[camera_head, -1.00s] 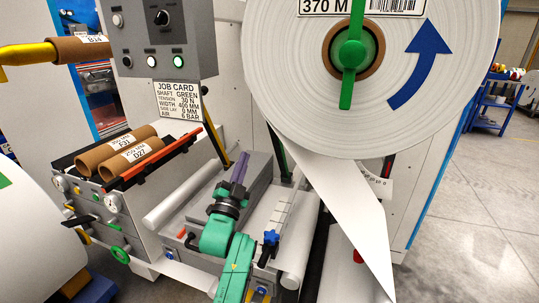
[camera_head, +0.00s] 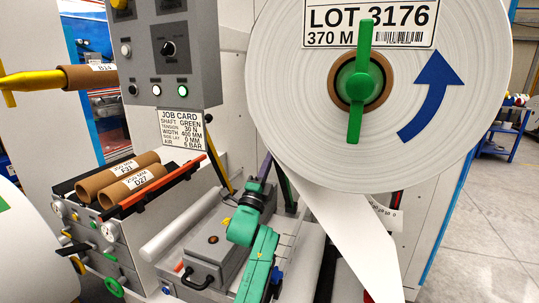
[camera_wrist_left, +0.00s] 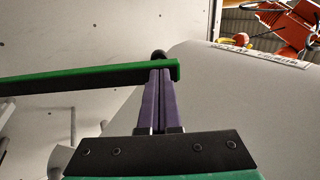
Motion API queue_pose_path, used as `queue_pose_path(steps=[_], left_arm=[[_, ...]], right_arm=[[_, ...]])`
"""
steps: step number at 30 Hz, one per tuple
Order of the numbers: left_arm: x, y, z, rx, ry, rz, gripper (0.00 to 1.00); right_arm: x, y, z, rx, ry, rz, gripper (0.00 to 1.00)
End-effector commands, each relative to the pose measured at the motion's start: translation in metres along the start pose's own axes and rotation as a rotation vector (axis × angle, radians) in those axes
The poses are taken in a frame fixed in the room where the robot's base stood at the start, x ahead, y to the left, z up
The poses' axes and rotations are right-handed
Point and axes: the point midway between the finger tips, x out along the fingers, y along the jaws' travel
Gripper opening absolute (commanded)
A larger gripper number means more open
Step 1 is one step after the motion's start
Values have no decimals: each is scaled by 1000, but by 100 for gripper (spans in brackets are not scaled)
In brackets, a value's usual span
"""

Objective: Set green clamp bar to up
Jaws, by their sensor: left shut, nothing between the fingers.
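A green-faced bar with a dark side (camera_wrist_left: 90,74) runs across the left wrist view, its right end at my fingertips. It seems to be the thin dark bar with a green edge (camera_head: 284,188) below the paper roll in the head view, partly hidden. My left gripper (camera_head: 265,164) has purple fingers, shut and empty, pointing up close beside that bar. In the left wrist view the fingertips (camera_wrist_left: 161,72) overlap the bar's end; I cannot tell if they touch. A separate green bar (camera_head: 363,82) stands upright on the roll's hub. My right gripper is not in view.
The large paper roll (camera_head: 460,130) fills the upper right, its web hanging below. A grey control box (camera_head: 180,55) and job card (camera_head: 182,130) are at upper left. Cardboard cores (camera_head: 120,175) lie on a rack. A grey block with a black handle (camera_head: 205,270) is near the arm.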

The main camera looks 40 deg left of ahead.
Motion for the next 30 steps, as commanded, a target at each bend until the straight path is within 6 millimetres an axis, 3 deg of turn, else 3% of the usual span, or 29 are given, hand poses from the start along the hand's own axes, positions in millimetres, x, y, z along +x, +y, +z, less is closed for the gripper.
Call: queue_pose_path(steps=[12,21,30], left_arm=[[8,0,0,-2,0,2,0],[56,-8,0,-2,2,103,0],[60,-2,0,-1,0,124,0]], right_arm=[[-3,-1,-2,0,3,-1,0],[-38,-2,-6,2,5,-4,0],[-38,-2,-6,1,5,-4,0]])
